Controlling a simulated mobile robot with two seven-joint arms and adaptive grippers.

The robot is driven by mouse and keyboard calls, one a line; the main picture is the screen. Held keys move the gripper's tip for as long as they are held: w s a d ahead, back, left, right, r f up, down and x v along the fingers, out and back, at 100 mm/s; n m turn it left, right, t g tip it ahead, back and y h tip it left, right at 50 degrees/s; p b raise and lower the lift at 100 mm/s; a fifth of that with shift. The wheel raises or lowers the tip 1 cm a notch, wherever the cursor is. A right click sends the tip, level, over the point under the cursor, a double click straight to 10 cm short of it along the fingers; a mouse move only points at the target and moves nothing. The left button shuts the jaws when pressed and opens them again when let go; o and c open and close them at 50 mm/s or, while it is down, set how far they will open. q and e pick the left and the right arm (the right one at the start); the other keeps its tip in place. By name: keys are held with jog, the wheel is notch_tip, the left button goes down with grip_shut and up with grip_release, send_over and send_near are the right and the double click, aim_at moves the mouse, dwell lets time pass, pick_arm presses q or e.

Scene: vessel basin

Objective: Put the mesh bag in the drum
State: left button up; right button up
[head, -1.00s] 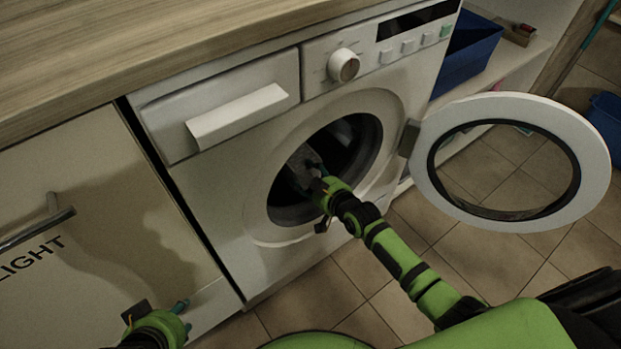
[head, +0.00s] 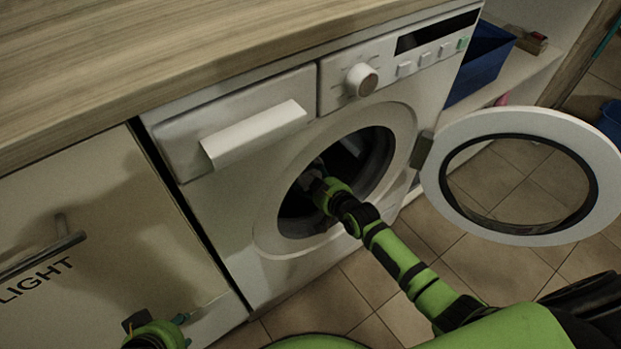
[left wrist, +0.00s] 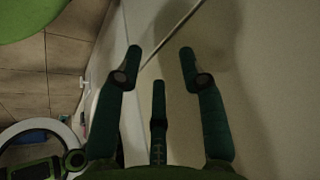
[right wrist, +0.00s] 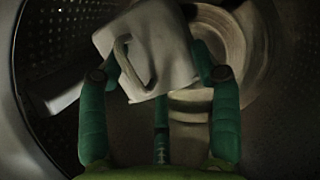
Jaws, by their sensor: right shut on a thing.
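The drum (head: 375,165) of the white washing machine is a dark round opening in the head view. My right gripper (head: 316,178) reaches into the drum mouth. In the right wrist view it is shut on a pale grey item with a loop, which I take to be the mesh bag (right wrist: 165,40). The bag is inside the drum; its weave is hard to make out. My left gripper (left wrist: 160,58) is open and empty beside the cabinet front, low at left in the head view.
The round glass door (head: 470,130) hangs wide open at the right. A wooden counter (head: 150,60) runs above. A cabinet handle (head: 50,250) juts out at left. A blue bin (head: 485,55) sits on the shelf at right. The tiled floor in front is clear.

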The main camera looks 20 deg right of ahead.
jog(key=shift+r, duration=0.1)
jog(key=o, duration=1.3)
jog(key=shift+o, duration=0.2)
jog(key=shift+s, duration=0.1)
jog(key=v, duration=1.1)
jog(key=shift+s, duration=0.35)
